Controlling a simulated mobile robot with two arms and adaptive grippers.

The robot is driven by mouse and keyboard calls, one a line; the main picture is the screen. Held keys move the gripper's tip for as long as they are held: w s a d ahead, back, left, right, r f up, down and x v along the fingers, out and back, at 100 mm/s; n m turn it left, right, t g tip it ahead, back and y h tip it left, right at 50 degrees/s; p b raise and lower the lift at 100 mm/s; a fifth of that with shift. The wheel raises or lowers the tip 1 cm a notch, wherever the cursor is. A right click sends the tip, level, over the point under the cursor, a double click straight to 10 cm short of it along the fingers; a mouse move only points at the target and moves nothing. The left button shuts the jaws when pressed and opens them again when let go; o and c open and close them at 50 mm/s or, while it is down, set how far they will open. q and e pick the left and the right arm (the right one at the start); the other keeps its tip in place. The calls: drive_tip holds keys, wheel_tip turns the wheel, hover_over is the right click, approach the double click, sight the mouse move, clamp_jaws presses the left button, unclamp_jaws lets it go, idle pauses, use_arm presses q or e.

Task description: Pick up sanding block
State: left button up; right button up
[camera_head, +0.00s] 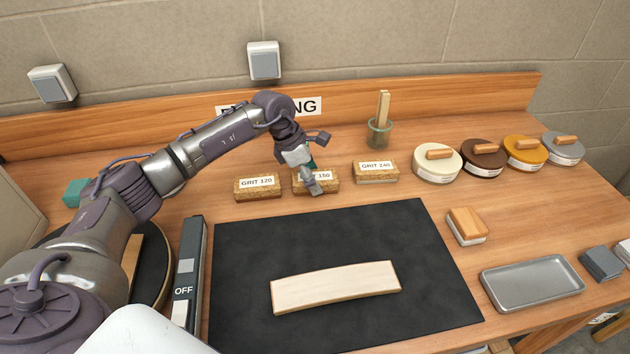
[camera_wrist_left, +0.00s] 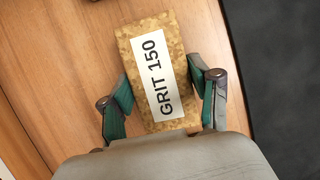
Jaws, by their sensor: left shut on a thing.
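Three cork sanding blocks with white labels stand in a row behind the black mat: GRIT 120 (camera_head: 257,187), GRIT 150 (camera_head: 331,186) and GRIT 240 (camera_head: 376,172). My left gripper (camera_head: 311,178) is over the middle block, GRIT 150, and partly hides it. In the left wrist view, the GRIT 150 block (camera_wrist_left: 156,70) lies between the green fingers of my left gripper (camera_wrist_left: 163,95), one on each long side near the lower end. The gripper is shut on this block. The block appears to be at table level. My right gripper is not in view.
A black mat (camera_head: 240,260) bears a curved pale wood piece (camera_head: 335,287). A glass jar (camera_head: 379,132) with a stick stands behind GRIT 240. Several round lidded pots, one being white (camera_head: 437,165), stand right. A wood-topped block (camera_head: 467,225) and metal tray (camera_head: 530,283) are right of the mat.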

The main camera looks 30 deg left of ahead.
sight(319, 175)
use_arm(q)
drive_tip(key=shift+r, duration=0.1)
drive_tip(key=shift+r, duration=0.5)
wheel_tip(319, 175, up, 3)
drive_tip(key=shift+w+f+b, duration=0.1)
drive_tip(key=shift+f+b, duration=0.05)
drive_tip(key=shift+b, duration=0.55)
drive_tip(key=s+d+r+b, duration=0.2)
drive_tip(key=d+r, duration=0.5)
drive_tip(key=d, duration=0.4)
drive_tip(key=shift+s, duration=0.7)
drive_tip(key=shift+d+r, duration=0.1)
